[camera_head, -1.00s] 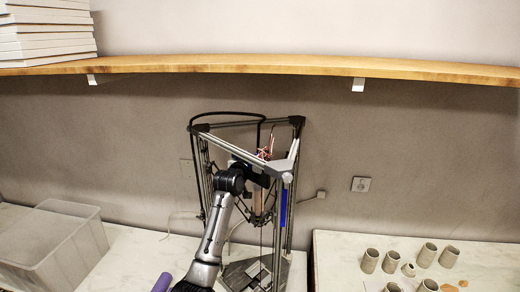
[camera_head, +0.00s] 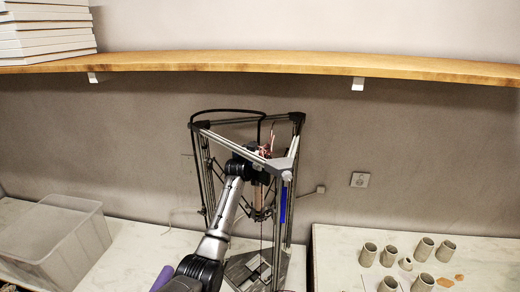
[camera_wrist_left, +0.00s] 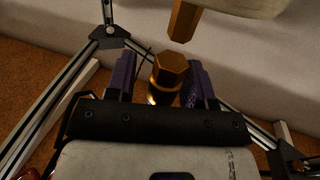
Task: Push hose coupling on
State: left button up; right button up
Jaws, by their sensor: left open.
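In the left wrist view a brass hex-headed fitting (camera_wrist_left: 170,68) stands between the fingers of my left gripper (camera_wrist_left: 160,74), which is open. I see no clear grip on it. A second brass hex piece (camera_wrist_left: 183,22) hangs from a pale rounded body at the top of that view, apart from the first. I cannot tell which is the hose coupling. In the head view my left arm reaches into the tall three-sided delta frame (camera_head: 293,190), and its fingers are hidden there. A copper-coloured cylinder (camera_head: 257,194) hangs inside the frame. My right gripper is not seen.
The frame's uprights and top bars crowd the left arm. A clear plastic bin (camera_head: 60,240) stands at the left. Several clay cups (camera_head: 389,256) stand on the right table. A wooden shelf (camera_head: 250,62) runs above. Bare tabletop shows between bin and frame.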

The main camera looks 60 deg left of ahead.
pick_arm(q)
grip_shut()
dwell(0.3)
jog(key=shift+f+b, duration=0.95)
jog(key=shift+f, duration=0.55)
jog(key=shift+r, duration=0.1)
grip_release()
jog(key=shift+s+d, duration=0.1)
